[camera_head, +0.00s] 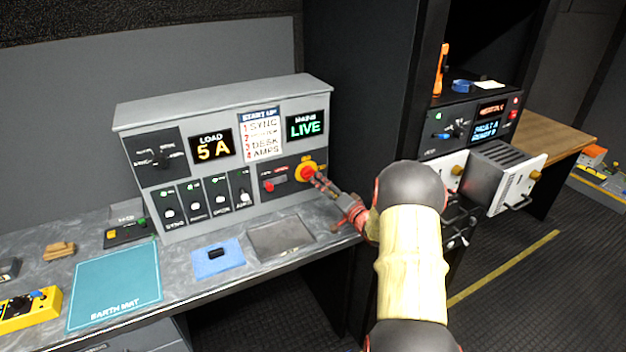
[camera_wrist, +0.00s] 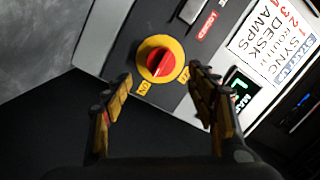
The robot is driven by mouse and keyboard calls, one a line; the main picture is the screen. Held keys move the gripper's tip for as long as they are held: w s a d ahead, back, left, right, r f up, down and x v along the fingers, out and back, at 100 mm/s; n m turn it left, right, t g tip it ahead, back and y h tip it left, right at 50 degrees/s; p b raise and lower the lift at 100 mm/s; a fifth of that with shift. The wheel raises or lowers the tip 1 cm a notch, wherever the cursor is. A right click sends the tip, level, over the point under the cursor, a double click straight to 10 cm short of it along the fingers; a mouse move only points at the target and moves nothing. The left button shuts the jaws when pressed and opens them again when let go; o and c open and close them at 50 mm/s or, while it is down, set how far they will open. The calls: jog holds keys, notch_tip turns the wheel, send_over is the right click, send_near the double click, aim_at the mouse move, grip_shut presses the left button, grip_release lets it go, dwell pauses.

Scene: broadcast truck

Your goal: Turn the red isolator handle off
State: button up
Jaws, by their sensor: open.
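The red isolator handle (camera_wrist: 158,61) is a red knob on a round yellow plate on the grey control panel. It sits at the panel's lower right in the head view (camera_head: 306,172). In the wrist view my gripper (camera_wrist: 160,98) is open, with one finger to each side below the yellow plate. The handle lies ahead of and between the fingertips, and no contact shows. In the head view my gripper (camera_head: 325,183) reaches the panel from the right, close to the handle.
A grey tray (camera_head: 281,238) and a blue mat (camera_head: 230,262) lie on the bench below.

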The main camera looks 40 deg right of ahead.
aim_at(309, 174)
jog(key=w+b, duration=0.1)
jog(key=w, duration=0.5)
jog(key=shift+w+d+b, duration=0.35)
jog(key=shift+w+d, duration=0.05)
jog(key=shift+c, duration=0.8)
jog(key=c, duration=1)
